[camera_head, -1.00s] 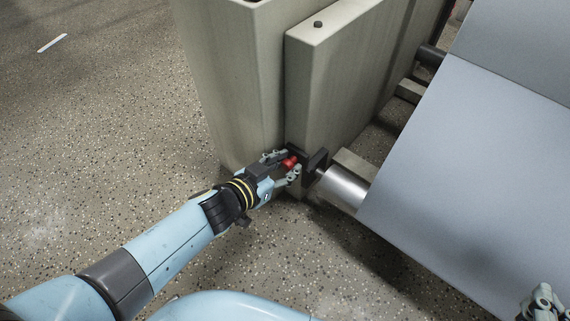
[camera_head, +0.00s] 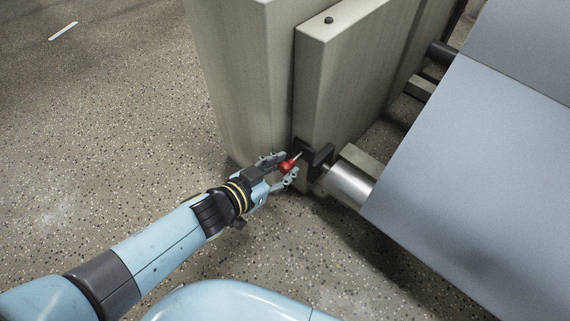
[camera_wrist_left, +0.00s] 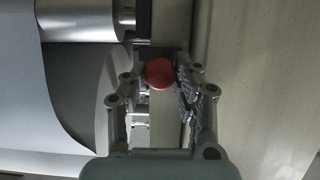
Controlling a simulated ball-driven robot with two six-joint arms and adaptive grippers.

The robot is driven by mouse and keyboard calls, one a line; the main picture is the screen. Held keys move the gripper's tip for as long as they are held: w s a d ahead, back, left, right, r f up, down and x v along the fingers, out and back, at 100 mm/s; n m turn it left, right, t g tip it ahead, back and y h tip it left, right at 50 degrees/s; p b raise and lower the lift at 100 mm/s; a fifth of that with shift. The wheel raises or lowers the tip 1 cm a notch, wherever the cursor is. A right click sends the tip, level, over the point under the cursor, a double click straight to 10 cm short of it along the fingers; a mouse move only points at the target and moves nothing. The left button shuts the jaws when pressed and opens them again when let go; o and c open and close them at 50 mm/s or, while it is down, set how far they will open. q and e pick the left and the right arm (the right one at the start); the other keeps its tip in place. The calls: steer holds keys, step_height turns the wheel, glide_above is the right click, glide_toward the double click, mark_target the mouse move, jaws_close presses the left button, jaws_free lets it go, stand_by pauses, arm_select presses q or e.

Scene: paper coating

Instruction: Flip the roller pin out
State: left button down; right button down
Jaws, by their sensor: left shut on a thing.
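The roller pin (camera_head: 288,165) has a red knob and a short pale shaft that points up and right toward a black bracket (camera_head: 319,160). The bracket sits at the low end of the grey-green machine frame. I cannot tell whether the shaft tip still touches the bracket. My left gripper (camera_head: 281,171) is shut on the red knob, just left of the bracket. In the left wrist view the round knob (camera_wrist_left: 159,74) faces the camera between the fingertips and hides the shaft. My right gripper is not in view.
A metal roller (camera_head: 348,184) extends right from the bracket, beneath a large pale blue-grey sheet (camera_head: 470,170). The tall machine frame (camera_head: 345,85) stands behind the gripper.

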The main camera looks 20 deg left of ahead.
arm_select(q)
steer(key=c, duration=1.4)
jaws_free()
steer(key=shift+s+f, duration=0.1)
steer(key=shift+s, duration=0.15)
steer(key=shift+c, duration=0.2)
steer(key=shift+o, duration=0.9)
steer(key=shift+a, duration=0.15)
steer(key=v, duration=1.2)
